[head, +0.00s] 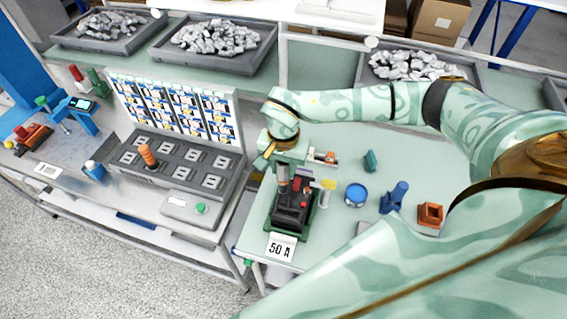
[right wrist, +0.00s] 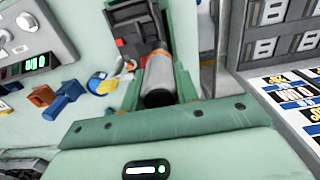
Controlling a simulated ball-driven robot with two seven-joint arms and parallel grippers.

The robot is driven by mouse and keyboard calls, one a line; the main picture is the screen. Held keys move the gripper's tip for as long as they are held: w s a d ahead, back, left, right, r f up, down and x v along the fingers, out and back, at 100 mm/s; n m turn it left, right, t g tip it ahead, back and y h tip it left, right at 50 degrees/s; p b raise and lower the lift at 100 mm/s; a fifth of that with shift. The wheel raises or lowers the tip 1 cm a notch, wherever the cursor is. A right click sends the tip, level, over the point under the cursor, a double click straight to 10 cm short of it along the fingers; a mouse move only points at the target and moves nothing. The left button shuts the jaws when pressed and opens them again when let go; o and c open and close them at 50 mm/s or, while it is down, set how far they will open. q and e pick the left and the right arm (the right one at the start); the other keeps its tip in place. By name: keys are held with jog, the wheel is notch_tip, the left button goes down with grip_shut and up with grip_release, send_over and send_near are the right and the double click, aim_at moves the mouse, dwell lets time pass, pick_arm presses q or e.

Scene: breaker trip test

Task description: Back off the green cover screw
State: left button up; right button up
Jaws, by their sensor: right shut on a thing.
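My right gripper (head: 284,170) is at the breaker fixture on the right bench, reaching down from above. It is shut on a grey cylindrical tool with an orange band (right wrist: 158,78), which looks like a driver handle. In the head view the tool (head: 282,178) stands roughly upright at the back of a black breaker (head: 292,212) with red parts in a green holder. The breaker also shows in the right wrist view (right wrist: 132,28). I cannot make out the green cover screw; the tool's lower end is hidden too. My left gripper is not in view.
A "50 A" card (head: 281,248) is in front of the breaker. A blue round container (head: 355,194), blue part (head: 394,197) and orange block (head: 430,214) stand to its right.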

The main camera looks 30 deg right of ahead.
jog(key=shift+s, duration=0.1)
jog(key=shift+r+p, duration=2.8)
jog(key=shift+r, duration=0.2)
